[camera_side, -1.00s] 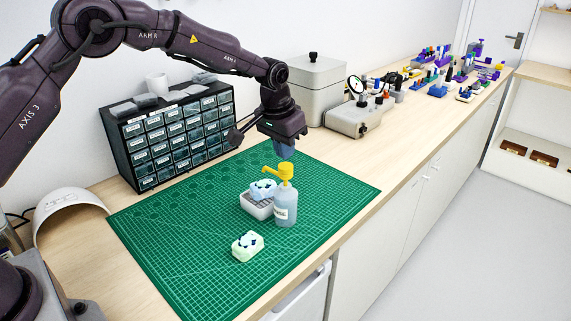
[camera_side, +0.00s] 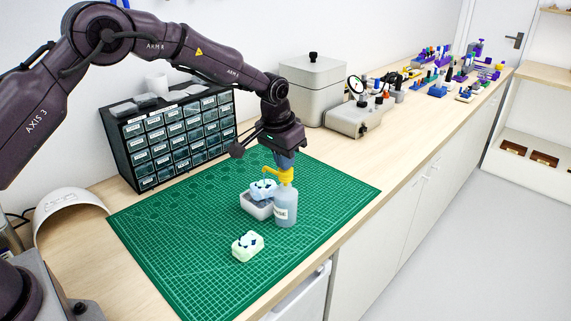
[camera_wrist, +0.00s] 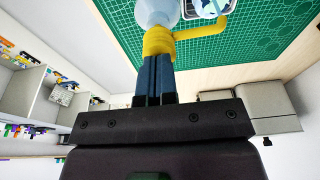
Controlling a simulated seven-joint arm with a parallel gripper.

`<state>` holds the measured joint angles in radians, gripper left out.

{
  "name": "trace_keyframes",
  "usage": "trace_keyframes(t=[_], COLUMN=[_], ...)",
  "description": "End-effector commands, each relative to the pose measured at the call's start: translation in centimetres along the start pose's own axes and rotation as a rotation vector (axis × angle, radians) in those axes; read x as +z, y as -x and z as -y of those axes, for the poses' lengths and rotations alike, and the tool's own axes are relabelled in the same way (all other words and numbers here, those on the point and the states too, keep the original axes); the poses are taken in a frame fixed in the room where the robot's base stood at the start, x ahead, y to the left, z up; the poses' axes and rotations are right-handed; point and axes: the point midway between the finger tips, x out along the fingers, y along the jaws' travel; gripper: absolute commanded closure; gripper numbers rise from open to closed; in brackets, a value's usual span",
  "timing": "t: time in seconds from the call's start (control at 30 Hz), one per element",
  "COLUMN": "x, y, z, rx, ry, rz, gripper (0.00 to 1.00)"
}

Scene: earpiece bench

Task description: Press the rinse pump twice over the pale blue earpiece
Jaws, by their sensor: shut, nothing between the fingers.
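The rinse pump bottle (camera_side: 286,208) stands upright on the green mat, pale with a yellow pump head (camera_side: 284,174). My gripper (camera_side: 285,160) is shut and empty, its blue fingertips at the top of the pump head. In the wrist view, the shut fingers (camera_wrist: 155,62) meet the yellow head (camera_wrist: 160,41); whether it is pressed down I cannot tell. The pale blue earpiece (camera_side: 263,189) sits on a small grey tray (camera_side: 257,207) left of the bottle, beneath the spout side. A pale green piece (camera_side: 247,246) lies nearer on the mat.
A dark drawer cabinet (camera_side: 175,137) stands behind the green mat (camera_side: 180,255). Grey boxes stand at the back. A white curved shell (camera_side: 70,208) is at the left. The mat's left and front areas are mostly clear.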

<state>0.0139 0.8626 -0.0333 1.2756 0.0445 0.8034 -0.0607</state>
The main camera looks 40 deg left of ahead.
Motion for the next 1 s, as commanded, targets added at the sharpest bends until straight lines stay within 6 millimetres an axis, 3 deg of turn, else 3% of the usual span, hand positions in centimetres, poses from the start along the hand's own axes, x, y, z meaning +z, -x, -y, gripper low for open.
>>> trace_keyframes(t=[0.53,1.0], x=[-0.5,-0.5], y=[2.5,2.7], z=[0.0,0.0], rx=[0.0,0.0], ry=[0.0,0.0], rz=[0.0,0.001], gripper=[1.0,1.0])
